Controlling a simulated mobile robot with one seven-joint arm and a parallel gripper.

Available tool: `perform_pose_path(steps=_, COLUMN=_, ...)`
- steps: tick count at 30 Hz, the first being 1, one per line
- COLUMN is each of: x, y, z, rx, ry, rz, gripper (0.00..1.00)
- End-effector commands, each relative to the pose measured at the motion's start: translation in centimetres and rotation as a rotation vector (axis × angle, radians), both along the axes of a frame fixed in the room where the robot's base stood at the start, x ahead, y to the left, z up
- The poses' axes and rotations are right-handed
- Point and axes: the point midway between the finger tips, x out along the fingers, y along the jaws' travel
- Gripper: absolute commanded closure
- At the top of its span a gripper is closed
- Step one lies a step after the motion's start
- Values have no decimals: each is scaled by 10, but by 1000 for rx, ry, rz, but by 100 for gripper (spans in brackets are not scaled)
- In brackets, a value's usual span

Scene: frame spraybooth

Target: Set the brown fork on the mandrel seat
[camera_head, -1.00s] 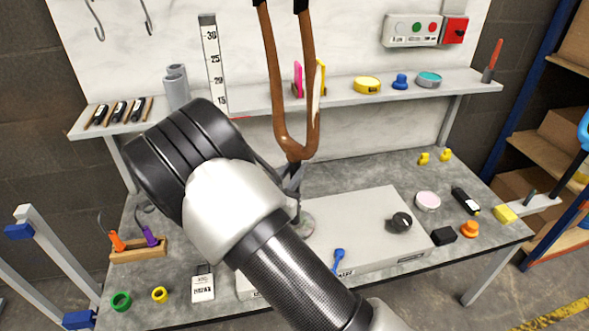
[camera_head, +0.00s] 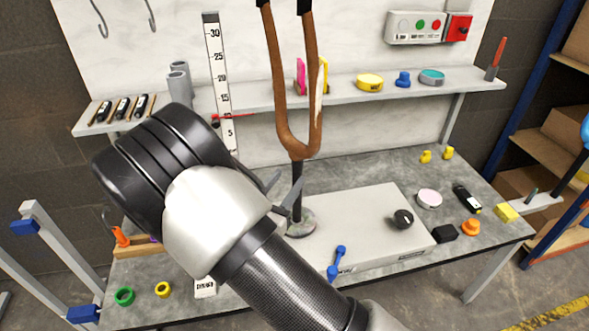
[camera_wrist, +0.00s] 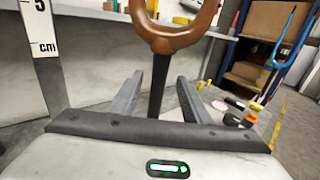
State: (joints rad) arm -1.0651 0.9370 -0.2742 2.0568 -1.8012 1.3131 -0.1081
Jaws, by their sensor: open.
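The brown fork (camera_head: 297,142) stands upright, prongs up, with its dark steerer tube (camera_head: 297,185) reaching down to the round mandrel seat (camera_head: 300,224) on the white base block. My gripper (camera_head: 283,193) is open beside the tube. In the wrist view the fork's brown crown (camera_wrist: 172,37) is above and the tube (camera_wrist: 158,85) runs down between my two spread fingers (camera_wrist: 155,92), with gaps on both sides. My arm hides part of the base block, and the wrist view does not show the tube's lower end.
The white base block (camera_head: 365,232) carries a black knob (camera_head: 402,219) and a blue lever (camera_head: 337,262). A ruler (camera_head: 217,75) stands behind at left. A shelf (camera_head: 255,104) with small items crosses behind the fork. Small parts lie at the bench's right.

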Motion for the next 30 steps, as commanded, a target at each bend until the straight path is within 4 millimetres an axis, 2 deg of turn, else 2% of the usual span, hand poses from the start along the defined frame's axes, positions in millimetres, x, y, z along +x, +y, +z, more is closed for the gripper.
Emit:
perform_pose_path(steps=6, x=-51, y=23, z=2, rx=0, ry=0, rz=4, gripper=57)
perform_pose_path(steps=13, x=-88, y=39, z=2, rx=1, ry=-2, rz=1, gripper=57)
perform_pose_path(steps=19, x=-101, y=43, z=1, rx=0, ry=-3, rz=-1, gripper=57)
perform_pose_path(steps=30, x=-102, y=44, z=1, rx=0, ry=-2, rz=-1, gripper=57)
